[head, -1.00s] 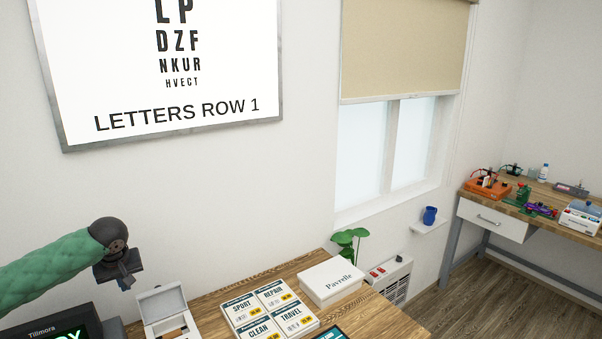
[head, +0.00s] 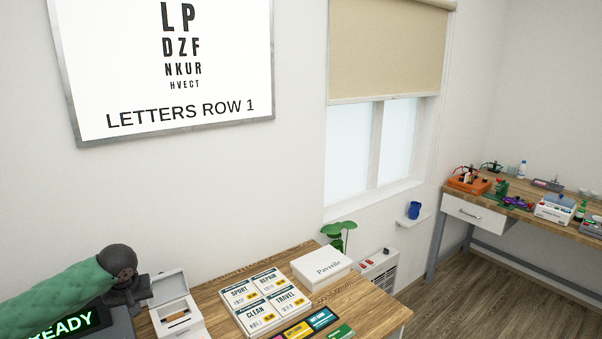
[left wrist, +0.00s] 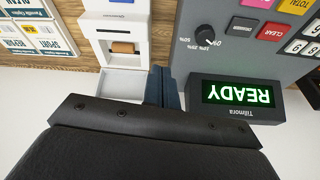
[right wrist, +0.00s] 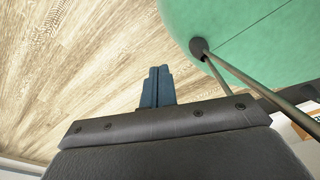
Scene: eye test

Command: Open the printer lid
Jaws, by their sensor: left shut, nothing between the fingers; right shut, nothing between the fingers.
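The printer (head: 181,322) is a small white box on the wooden desk, low in the head view. Its lid (head: 167,287) stands raised at the back, and a brown roll shows in the opening. The printer also shows in the left wrist view (left wrist: 137,27), with the lid (left wrist: 121,83) near the fingers. My left gripper (head: 138,300) is shut and empty, just left of the lid; I cannot tell whether it touches. Its closed fingers show in the left wrist view (left wrist: 164,86). My right gripper (right wrist: 158,84) is shut and empty above the wooden floor.
A grey register with a green READY display (left wrist: 238,95) stands beside the printer. A second cluttered table (head: 462,187) stands far right.

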